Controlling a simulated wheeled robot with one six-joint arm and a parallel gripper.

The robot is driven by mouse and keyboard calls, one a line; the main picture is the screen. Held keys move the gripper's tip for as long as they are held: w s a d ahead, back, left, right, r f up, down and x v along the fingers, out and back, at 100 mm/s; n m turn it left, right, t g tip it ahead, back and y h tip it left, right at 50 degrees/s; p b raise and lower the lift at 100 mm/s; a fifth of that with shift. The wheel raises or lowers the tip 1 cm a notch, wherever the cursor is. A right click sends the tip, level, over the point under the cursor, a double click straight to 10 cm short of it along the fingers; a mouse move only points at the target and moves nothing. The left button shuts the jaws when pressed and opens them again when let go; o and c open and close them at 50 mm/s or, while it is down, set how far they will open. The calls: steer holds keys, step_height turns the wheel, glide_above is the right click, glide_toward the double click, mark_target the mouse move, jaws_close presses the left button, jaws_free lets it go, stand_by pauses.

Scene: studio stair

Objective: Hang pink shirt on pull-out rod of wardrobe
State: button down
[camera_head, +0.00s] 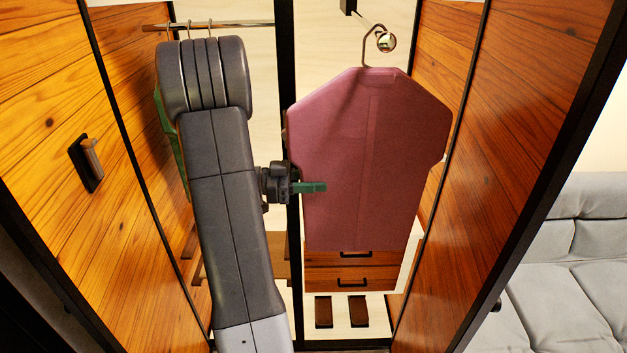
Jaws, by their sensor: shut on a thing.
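The pink shirt (368,160) hangs upright and spread flat on a hanger in the right-hand bay of the wardrobe. The hanger's metal hook (366,42) rises above its collar. The pull-out rod shows its round end (386,42) close beside the hook, and the hook's tip overlaps it in the picture. I cannot tell whether the hook rests on the rod. My gripper (308,187), with green fingers, is shut on the shirt at its left side, below the shoulder. One finger shows in front of the cloth; the other is hidden.
Wooden wardrobe doors (45,150) flank the opening, with a black centre post. A rail (235,24) with several hooks is at upper left, a green garment (170,140) partly behind my arm. Drawers (350,273) stand below the shirt. A grey sofa (575,260) is at right.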

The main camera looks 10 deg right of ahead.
steer(key=c, duration=0.9)
jaws_free()
steer(key=shift+a, duration=0.1)
steer(key=shift+p+v, duration=1.45)
steer(key=shift+v, duration=5.35)
steer(key=shift+w, duration=0.1)
